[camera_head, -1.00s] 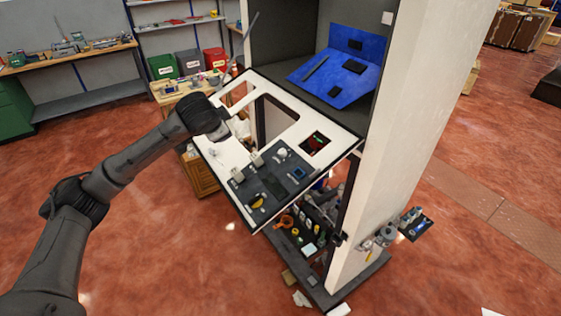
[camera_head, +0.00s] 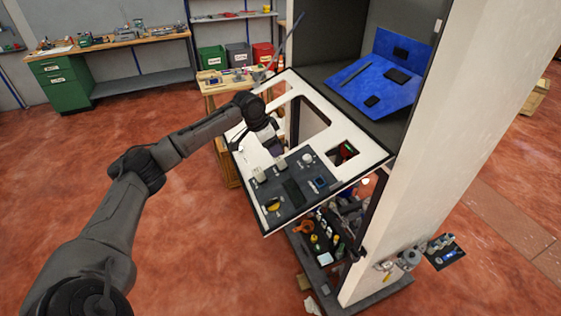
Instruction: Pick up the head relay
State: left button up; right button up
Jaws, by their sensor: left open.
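My left gripper (camera_head: 272,141) is over the white tilted panel (camera_head: 245,155) of the dispenser, near its left edge and above the dark control plate. It is open; its fingertips are small and partly hidden by the wrist. The dark control plate (camera_head: 292,191) carries two pale block-shaped parts (camera_head: 258,174) (camera_head: 281,164), a white round knob (camera_head: 308,158), a blue square part (camera_head: 320,184) and a yellow part (camera_head: 272,206). I cannot tell which thing, if any, is the head relay. My right gripper is out of view.
Small parts fill a low shelf (camera_head: 325,259) under the panel. A side tray (camera_head: 449,258) sticks out at the right. Workbenches and bins (camera_head: 212,59) stand behind. Red floor is clear at left.

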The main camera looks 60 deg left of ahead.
aim_at(280, 157)
pick_arm(q)
jog(key=shift+x, duration=1.35)
jog(key=p+x, duration=0.1)
jog(key=x, duration=0.3)
jog(key=shift+w+a+f+p, duration=0.15)
jog(key=shift+w+p, duration=0.15)
jog(key=shift+p, duration=0.05)
jog(key=shift+w+f, duration=0.1)
jog(key=shift+f, duration=0.25)
jog(key=shift+c, duration=0.5)
jog(key=c, duration=1)
jog(key=shift+r, duration=0.1)
